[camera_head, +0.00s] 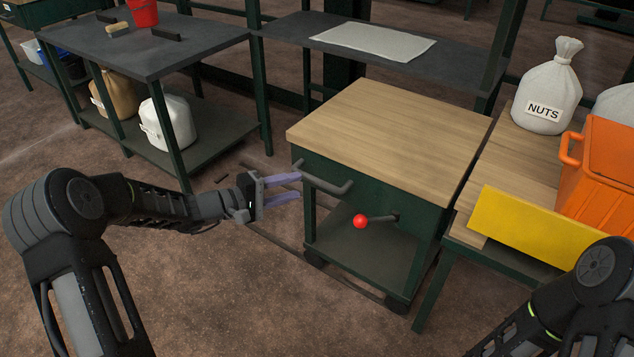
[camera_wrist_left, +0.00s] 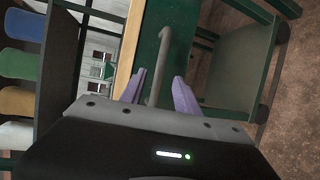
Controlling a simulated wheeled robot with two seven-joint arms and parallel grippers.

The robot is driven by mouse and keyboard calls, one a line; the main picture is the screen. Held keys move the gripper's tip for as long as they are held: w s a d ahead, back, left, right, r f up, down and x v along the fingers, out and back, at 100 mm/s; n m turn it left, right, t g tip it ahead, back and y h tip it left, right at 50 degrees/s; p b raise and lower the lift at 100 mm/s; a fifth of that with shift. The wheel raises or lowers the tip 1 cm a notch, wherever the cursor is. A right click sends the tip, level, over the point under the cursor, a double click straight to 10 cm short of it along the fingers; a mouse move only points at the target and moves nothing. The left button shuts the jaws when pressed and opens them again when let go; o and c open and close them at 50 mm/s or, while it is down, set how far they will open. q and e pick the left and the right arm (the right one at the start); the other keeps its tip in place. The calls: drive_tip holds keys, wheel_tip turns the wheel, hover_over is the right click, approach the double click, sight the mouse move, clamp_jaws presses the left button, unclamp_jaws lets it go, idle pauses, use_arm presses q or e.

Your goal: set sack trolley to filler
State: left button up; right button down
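The trolley is a wheeled cart with a wooden top (camera_head: 390,130), a dark green frame and a lower shelf. A grey bar handle (camera_head: 328,186) sticks out from its front left. A lever with a red ball knob (camera_head: 360,221) is on its front. My left gripper (camera_head: 298,186) is open at the handle's left end. In the left wrist view, the handle (camera_wrist_left: 160,65) runs between the two purple fingers (camera_wrist_left: 158,88), with gaps on both sides. My right arm shows at the lower right; its gripper is outside the view. I cannot identify the filler.
A bench at right holds a NUTS sack (camera_head: 546,92), an orange crate (camera_head: 602,178) and a yellow panel (camera_head: 540,225). A dark table (camera_head: 150,52) with sacks beneath stands at left. Floor rails (camera_head: 275,238) run by the trolley. The floor in front is clear.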

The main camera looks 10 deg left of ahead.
sight(313, 182)
use_arm(q)
drive_tip(key=b+x, duration=0.2)
drive_tip(key=x, duration=0.5)
drive_tip(key=shift+w+d+f, duration=0.25)
drive_tip(key=shift+c, duration=0.5)
clamp_jaws()
idle(0.7)
